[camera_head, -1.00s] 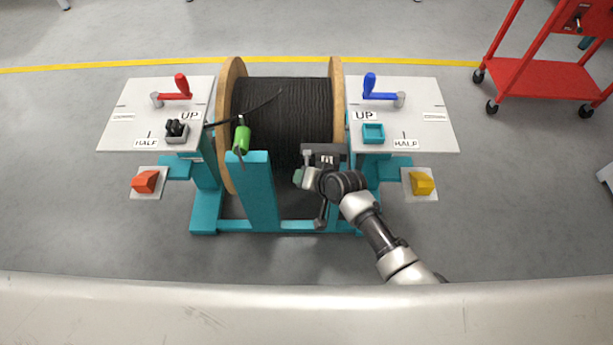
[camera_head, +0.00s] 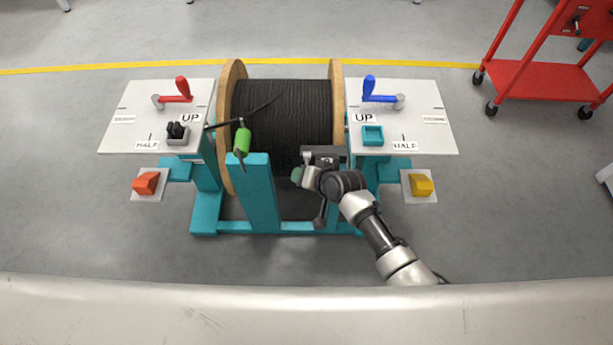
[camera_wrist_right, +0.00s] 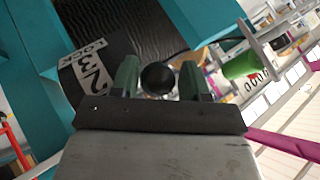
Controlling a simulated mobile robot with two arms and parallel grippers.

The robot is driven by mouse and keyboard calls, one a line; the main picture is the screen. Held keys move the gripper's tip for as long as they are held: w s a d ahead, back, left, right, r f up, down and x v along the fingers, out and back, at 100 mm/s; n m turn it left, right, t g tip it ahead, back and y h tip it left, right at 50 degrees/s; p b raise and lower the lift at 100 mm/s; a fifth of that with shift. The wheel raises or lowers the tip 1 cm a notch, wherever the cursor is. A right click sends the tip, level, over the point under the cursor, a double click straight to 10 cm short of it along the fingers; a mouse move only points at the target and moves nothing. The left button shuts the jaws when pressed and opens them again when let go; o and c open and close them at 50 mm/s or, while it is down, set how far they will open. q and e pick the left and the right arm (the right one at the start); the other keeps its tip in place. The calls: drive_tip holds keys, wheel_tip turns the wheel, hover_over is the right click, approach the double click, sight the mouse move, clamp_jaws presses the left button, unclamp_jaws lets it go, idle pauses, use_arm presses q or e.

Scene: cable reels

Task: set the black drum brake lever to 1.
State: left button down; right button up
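My right gripper (camera_head: 298,177) is at the front of the black cable drum (camera_head: 285,115), beside a small dark plate (camera_head: 332,152). In the right wrist view, a round black knob (camera_wrist_right: 158,78), apparently the end of the brake lever, sits between the two green fingers of my right gripper (camera_wrist_right: 160,80). A thin gap seems to show on each side of the knob. The lever's shaft is hidden behind the knob. A label plate with LOCK and numbers (camera_wrist_right: 88,75) lies to the left of the knob. My left gripper is not in view.
A teal post (camera_head: 255,190) with a green-handled lever (camera_head: 242,140) stands left of my gripper. Two white panels carry a red crank (camera_head: 180,90) and a blue crank (camera_head: 372,88). A red cart (camera_head: 545,78) stands at the back right. The front floor is clear.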

drive_tip(key=shift+s+d+r, duration=0.2)
use_arm(q)
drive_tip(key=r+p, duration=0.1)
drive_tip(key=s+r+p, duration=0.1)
drive_tip(key=p, duration=0.1)
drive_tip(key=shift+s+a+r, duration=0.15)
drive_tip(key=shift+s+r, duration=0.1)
use_arm(e)
drive_tip(key=v, duration=1)
